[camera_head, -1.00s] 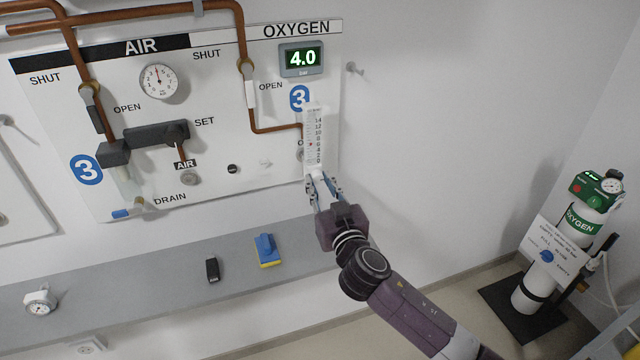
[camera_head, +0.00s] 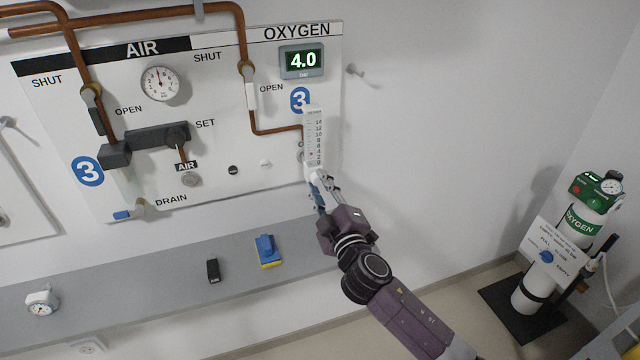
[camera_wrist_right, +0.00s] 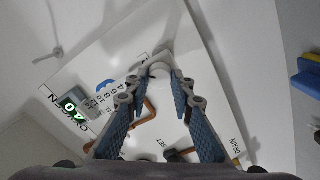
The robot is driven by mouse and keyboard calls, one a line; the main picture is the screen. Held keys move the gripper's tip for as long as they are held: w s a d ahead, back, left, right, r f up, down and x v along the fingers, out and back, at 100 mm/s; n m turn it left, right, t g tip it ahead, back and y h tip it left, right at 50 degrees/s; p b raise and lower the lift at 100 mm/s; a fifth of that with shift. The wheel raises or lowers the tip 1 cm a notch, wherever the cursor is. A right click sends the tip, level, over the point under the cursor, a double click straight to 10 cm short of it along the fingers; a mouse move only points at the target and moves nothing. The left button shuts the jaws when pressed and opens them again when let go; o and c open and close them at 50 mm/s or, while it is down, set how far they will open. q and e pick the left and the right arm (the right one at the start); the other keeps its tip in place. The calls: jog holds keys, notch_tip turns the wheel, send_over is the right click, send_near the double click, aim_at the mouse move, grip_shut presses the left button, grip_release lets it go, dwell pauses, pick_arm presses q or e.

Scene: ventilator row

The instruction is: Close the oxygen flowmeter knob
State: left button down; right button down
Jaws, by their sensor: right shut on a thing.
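The oxygen flowmeter (camera_head: 313,138) is a white upright with a number scale at the right edge of the wall panel. A small red mark shows low on its scale. My right gripper (camera_head: 319,183) is at its lower end, with its fingers around the white flowmeter knob. In the right wrist view, a round white end (camera_wrist_right: 160,70) shows between the far ends of my blue-padded fingers. The fingers hide much of the knob. My left gripper is out of view.
The oxygen display (camera_head: 302,61) reads 4.0 bar. A grey shelf (camera_head: 150,277) runs below the panel, with a blue and yellow item (camera_head: 268,250) and a small black item (camera_head: 213,270). An oxygen cylinder (camera_head: 575,235) stands at the right.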

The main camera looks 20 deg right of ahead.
jog(key=n+p, duration=0.1)
jog(key=n, duration=0.4)
jog(key=shift+n, duration=0.4)
jog(key=shift+f+n+y+p, duration=0.1)
jog(key=shift+n+y+p, duration=0.35)
jog(key=shift+n, duration=1.35)
jog(key=shift+f, duration=0.1)
jog(key=c, duration=1.7)
grip_release()
jog(key=shift+o, duration=0.2)
jog(key=s, duration=1.2)
jog(key=shift+d+f, duration=0.2)
jog(key=shift+d, duration=0.1)
